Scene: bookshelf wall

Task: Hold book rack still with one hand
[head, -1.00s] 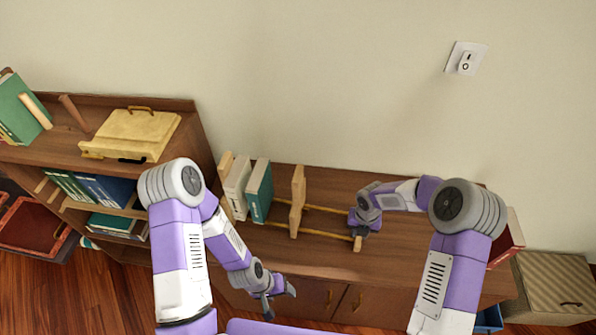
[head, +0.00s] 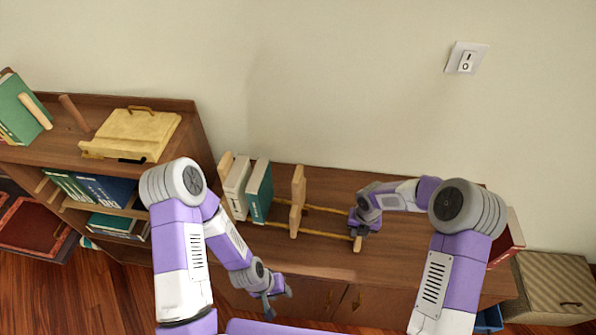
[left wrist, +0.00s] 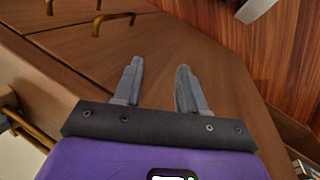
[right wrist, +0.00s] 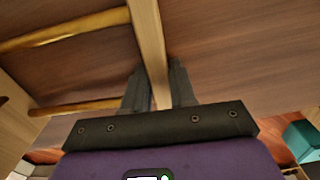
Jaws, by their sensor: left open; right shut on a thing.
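The wooden book rack (head: 297,203) lies on the low brown cabinet, with wooden end pieces joined by two rails. A white book (head: 238,188) and a teal book (head: 259,191) stand upright in its left part. My right gripper (head: 360,228) is shut on the rack's right end piece (head: 357,243). In the right wrist view that end piece (right wrist: 149,45) runs between the fingers (right wrist: 155,85), with the rails to its left. My left gripper (head: 279,298) is open and empty in front of the cabinet. The left wrist view shows its fingers (left wrist: 157,85) apart.
The low cabinet (head: 410,255) has free top room in front of and right of the rack. A taller bookshelf (head: 190,125) stands left, with a yellow wooden stand (head: 132,135) on top. A red book (head: 508,238) and a striped box (head: 552,285) are at right.

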